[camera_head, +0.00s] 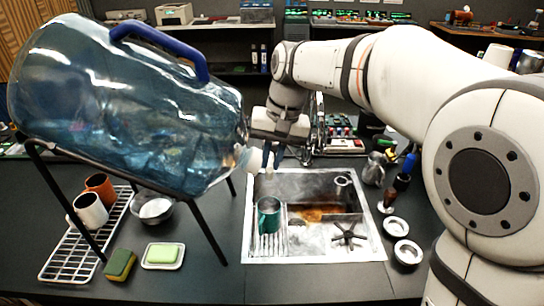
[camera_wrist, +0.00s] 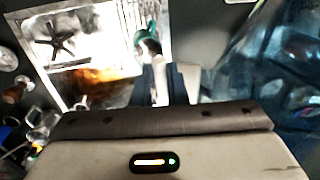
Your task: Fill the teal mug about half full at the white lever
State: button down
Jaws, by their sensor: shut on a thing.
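The teal mug (camera_head: 268,215) stands upright on the ribbed left part of the sink, below the big blue bottle's tap. It also shows in the wrist view (camera_wrist: 142,36), partly covered by a pale part of the tap. The water level inside cannot be made out, and no clear stream shows. My gripper (camera_head: 272,157) is at the bottle's mouth, above the mug. In the wrist view its dark fingers (camera_wrist: 162,84) are shut on a white piece, which appears to be the white lever (camera_wrist: 160,72). Most of the lever is hidden by the fingers.
The blue bottle (camera_head: 120,105) lies tilted on a black stand (camera_head: 205,228). A rack (camera_head: 72,250) with white and brown mugs, a bowl (camera_head: 153,208), a sponge (camera_head: 120,264) and a soap dish (camera_head: 163,265) stand left. The metal sink (camera_head: 315,257) holds a black cross-shaped piece (camera_head: 348,236). Small dishes (camera_head: 396,227) lie right.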

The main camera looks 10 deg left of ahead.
jog(key=shift+w+d+n+g+h+p, duration=0.1)
jog(key=shift+w+d+n+g+p, duration=0.15)
jog(key=shift+n, duration=0.7)
jog(key=shift+w+d+n+g+h+p, duration=0.1)
jog(key=shift+w+d+n+p, duration=0.2)
jog(key=shift+n, duration=0.7)
jog(key=shift+w+d+n+g+h+p, duration=0.15)
jog(key=shift+d+n, duration=0.2)
jog(key=shift+n, duration=0.6)
jog(key=shift+s, duration=0.1)
jog(key=c, duration=1.7)
grip_release()
jog(key=r, duration=0.5)
jog(key=w+d+r, duration=0.1)
jog(key=r, duration=0.1)
jog(key=shift+d+r+b, duration=0.1)
jog(key=shift+r+b, duration=0.25)
